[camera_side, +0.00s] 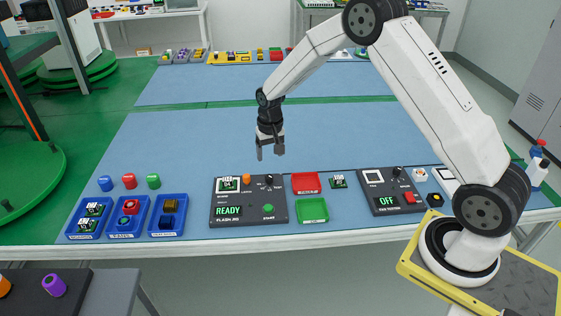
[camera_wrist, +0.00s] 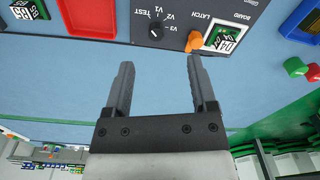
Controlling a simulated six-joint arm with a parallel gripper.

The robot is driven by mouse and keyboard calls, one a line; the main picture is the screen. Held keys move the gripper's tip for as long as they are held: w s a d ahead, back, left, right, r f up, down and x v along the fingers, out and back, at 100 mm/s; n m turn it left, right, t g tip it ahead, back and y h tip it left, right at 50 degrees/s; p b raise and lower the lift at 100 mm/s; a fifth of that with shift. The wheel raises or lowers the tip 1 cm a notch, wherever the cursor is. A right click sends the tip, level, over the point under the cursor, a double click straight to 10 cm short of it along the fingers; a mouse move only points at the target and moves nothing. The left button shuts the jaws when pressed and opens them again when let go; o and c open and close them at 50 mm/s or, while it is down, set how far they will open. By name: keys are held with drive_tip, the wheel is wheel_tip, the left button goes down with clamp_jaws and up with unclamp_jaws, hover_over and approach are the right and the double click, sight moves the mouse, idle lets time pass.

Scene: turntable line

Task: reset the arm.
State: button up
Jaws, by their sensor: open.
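My gripper (camera_side: 270,148) hangs above the blue table mat (camera_side: 190,150), behind the flash jig (camera_side: 247,200). It is open, with nothing between the fingers. In the wrist view my gripper (camera_wrist: 160,80) shows its two fingers apart, with the flash jig (camera_wrist: 185,14) beyond them. A green board (camera_side: 228,184) sits in the jig's socket next to an orange latch (camera_side: 246,179). The jig's display reads READY.
Blue bins (camera_side: 128,216) hold boards and parts at the left. A red tray (camera_side: 306,183) and a green tray (camera_side: 313,210) lie right of the jig, with a loose board (camera_side: 338,181) beside them. A second device (camera_side: 392,190) reads OFF. The mat's middle is clear.

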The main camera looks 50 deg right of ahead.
drive_tip(key=s+a+r+n, duration=0.2)
drive_tip(key=s+r, duration=0.1)
drive_tip(key=s, duration=0.4)
drive_tip(key=s+a+r+n+t, duration=0.1)
drive_tip(key=s+a+r, duration=0.1)
drive_tip(key=s, duration=0.6)
drive_tip(key=s+a+r+n+t, duration=0.1)
drive_tip(key=s+a+r+n, duration=0.1)
drive_tip(key=s, duration=0.5)
drive_tip(key=shift+s+a+r+n, duration=0.3)
drive_tip(key=shift+s+a+r, duration=0.1)
drive_tip(key=shift+a+r, duration=0.45)
drive_tip(key=shift+w, duration=0.1)
drive_tip(key=shift+c, duration=0.2)
